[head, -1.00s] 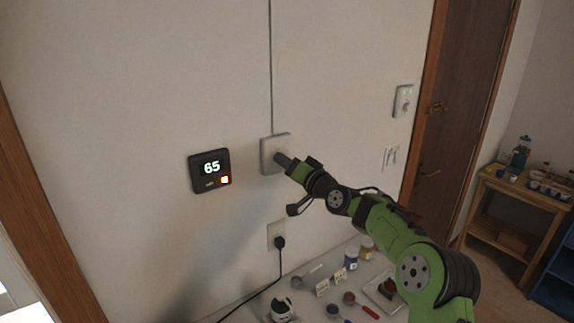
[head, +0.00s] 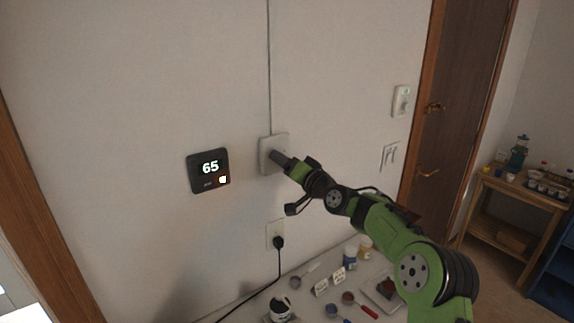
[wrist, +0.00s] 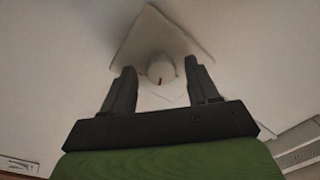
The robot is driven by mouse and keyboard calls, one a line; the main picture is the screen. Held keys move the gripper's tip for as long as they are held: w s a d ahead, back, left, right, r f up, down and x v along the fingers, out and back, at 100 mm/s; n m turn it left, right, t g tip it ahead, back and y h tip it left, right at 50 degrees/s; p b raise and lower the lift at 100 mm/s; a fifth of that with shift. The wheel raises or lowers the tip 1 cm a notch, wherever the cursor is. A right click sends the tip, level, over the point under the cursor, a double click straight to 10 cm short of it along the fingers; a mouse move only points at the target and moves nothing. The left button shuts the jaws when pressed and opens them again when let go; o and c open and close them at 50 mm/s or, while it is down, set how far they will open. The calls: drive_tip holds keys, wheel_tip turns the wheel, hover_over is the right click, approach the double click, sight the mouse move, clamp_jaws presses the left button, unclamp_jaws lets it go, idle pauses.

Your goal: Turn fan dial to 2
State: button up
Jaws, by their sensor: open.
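The plate also shows in the wrist view (wrist: 150,30). My gripper (wrist: 158,75) is open, with one finger on each side of the knob in the wrist view. I cannot tell whether the fingers touch it. In the head view my gripper (head: 277,157) is in front of the plate and hides the knob. No numbers are readable around the knob.
A black thermostat (head: 208,171) reading 65 is left of the plate. An outlet with a black plug (head: 278,242) is below. A table holds a white and black object (head: 280,308), scoops and jars. A white wall control (head: 402,101) is near the door.

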drive_tip(key=b+v, duration=0.4)
drive_tip(key=v, duration=1.1)
drive_tip(key=shift+s+d+b, duration=0.2)
drive_tip(key=shift+s+b, duration=0.1)
drive_tip(key=shift+b, duration=0.1)
drive_tip(key=shift+a, duration=0.1)
drive_tip(key=s+a+f+n+g+h, duration=0.2)
drive_tip(key=s+a+f+g+h, duration=0.1)
drive_tip(key=s, duration=0.3)
drive_tip(key=s+a+f+n+g+h, duration=0.1)
drive_tip(key=s+a+f+g+h, duration=0.1)
drive_tip(key=s+f, duration=0.3)
drive_tip(key=s+d+f+g+h, duration=0.1)
drive_tip(key=s+d+f+h, duration=0.1)
drive_tip(key=s, duration=0.6)
drive_tip(key=s+d+f+m+g+h, duration=0.1)
drive_tip(key=s+d, duration=0.3)
drive_tip(key=s, duration=0.5)
drive_tip(key=s+d+f+g+h, duration=0.2)
drive_tip(key=s+d+f+h, duration=0.1)
drive_tip(key=s, duration=0.6)
drive_tip(key=shift+s+d+m, duration=0.25)
drive_tip(key=shift+d+m, duration=0.15)
drive_tip(key=shift+d, duration=0.1)
drive_tip(key=shift+r, duration=0.1)
